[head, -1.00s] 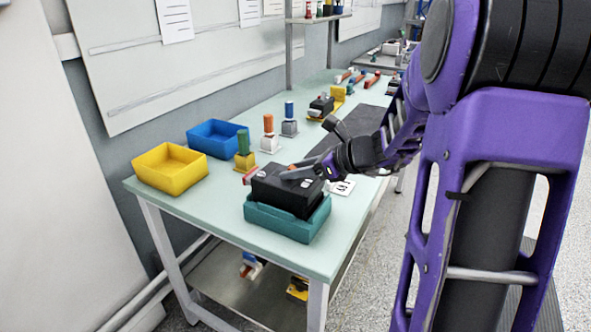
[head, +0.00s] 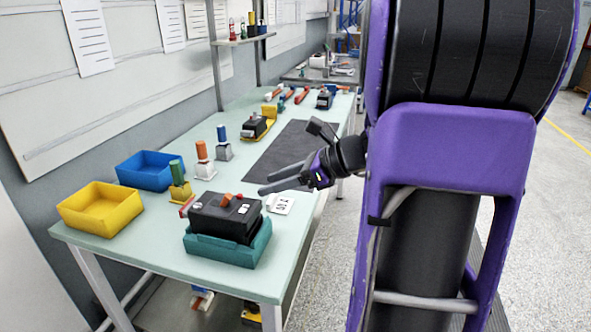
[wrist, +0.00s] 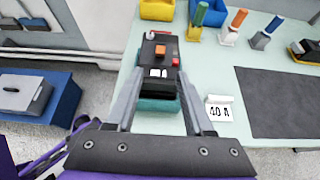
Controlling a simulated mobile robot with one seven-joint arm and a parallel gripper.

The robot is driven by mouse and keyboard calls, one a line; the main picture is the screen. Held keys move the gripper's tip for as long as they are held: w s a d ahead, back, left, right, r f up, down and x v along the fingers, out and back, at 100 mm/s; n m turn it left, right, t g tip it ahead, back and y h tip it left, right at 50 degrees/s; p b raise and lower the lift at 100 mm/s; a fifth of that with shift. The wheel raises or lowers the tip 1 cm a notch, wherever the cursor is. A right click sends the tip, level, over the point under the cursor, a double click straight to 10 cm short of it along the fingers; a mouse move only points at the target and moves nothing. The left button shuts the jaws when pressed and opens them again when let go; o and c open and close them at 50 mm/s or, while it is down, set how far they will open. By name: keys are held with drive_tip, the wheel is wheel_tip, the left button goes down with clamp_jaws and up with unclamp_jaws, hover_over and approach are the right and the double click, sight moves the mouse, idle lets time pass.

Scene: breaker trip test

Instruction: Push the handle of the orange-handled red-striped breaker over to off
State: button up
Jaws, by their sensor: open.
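The black breaker (head: 212,216) with an orange handle (head: 226,200) sits in a teal tray (head: 222,252) at the table's near end. A red part (head: 187,206) shows at its left end; I cannot make out a clear stripe. In the wrist view the breaker (wrist: 157,88) lies between and beyond my fingers, its orange handle (wrist: 167,38) near the top. I cannot tell which setting the handle is at. My gripper (head: 264,185) is open and empty, up and to the right of the breaker and apart from it in the head view.
A yellow bin (head: 100,212) and a blue bin (head: 148,170) stand behind the breaker. Green, orange and blue-handled pieces stand in a row nearby. A white label card (head: 280,204) lies to the right. A dark mat (head: 270,155) covers the table's middle. More breakers sit farther along.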

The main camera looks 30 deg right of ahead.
drive_tip(key=v, duration=0.5)
drive_tip(key=shift+s+d, duration=0.1)
idle(0.7)
